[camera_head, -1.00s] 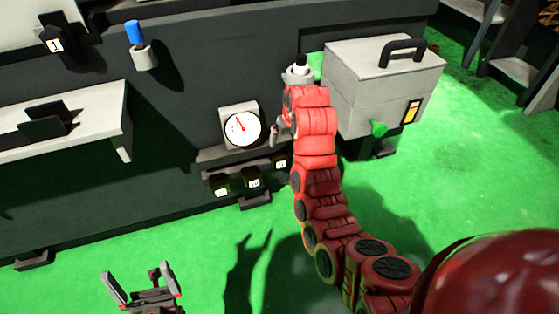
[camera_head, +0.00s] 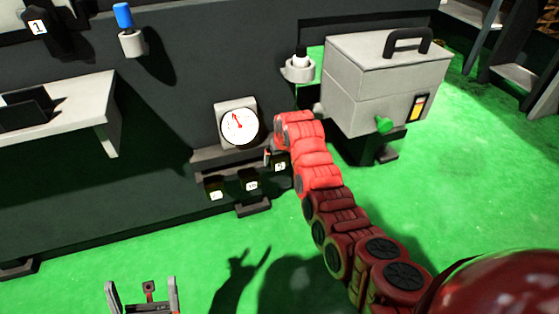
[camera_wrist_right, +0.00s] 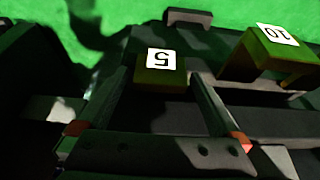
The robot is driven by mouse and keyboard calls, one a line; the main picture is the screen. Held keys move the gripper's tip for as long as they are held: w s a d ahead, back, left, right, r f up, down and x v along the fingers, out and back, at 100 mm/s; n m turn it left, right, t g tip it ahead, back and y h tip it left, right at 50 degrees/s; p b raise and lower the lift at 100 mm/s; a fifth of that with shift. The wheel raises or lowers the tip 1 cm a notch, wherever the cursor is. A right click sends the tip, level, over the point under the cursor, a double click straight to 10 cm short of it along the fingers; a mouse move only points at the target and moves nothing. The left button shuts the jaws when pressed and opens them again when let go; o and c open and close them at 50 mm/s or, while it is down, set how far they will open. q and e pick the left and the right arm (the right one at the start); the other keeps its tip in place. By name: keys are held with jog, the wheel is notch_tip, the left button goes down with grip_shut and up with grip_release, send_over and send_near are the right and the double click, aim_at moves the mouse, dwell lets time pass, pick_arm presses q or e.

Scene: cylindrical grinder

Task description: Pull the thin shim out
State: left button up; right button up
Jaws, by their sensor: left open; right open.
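Three dark olive blocks with white number labels sit in a row on the rack (camera_head: 225,158) under the dial gauge. The one at the right end (camera_head: 280,166) is labelled 5, which also shows in the right wrist view (camera_wrist_right: 160,75). The block labelled 10 (camera_head: 250,183) is in the middle; the left one's label (camera_head: 216,193) is too small to read. My right gripper (camera_head: 268,156) is open at the 5 block. In the right wrist view its fingers (camera_wrist_right: 159,62) lie on either side of that block; I cannot tell whether they touch it. My left gripper (camera_head: 142,288) is open and empty at the bottom left.
The dial gauge (camera_head: 239,125) stands above the rack. A grey box with a black handle (camera_head: 385,85) and a white cup (camera_head: 298,69) stand to its right. A pale ledge (camera_head: 85,105) juts out on the left. Green floor (camera_head: 450,200) is clear at right.

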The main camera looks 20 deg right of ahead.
grip_shut()
dwell(0.6)
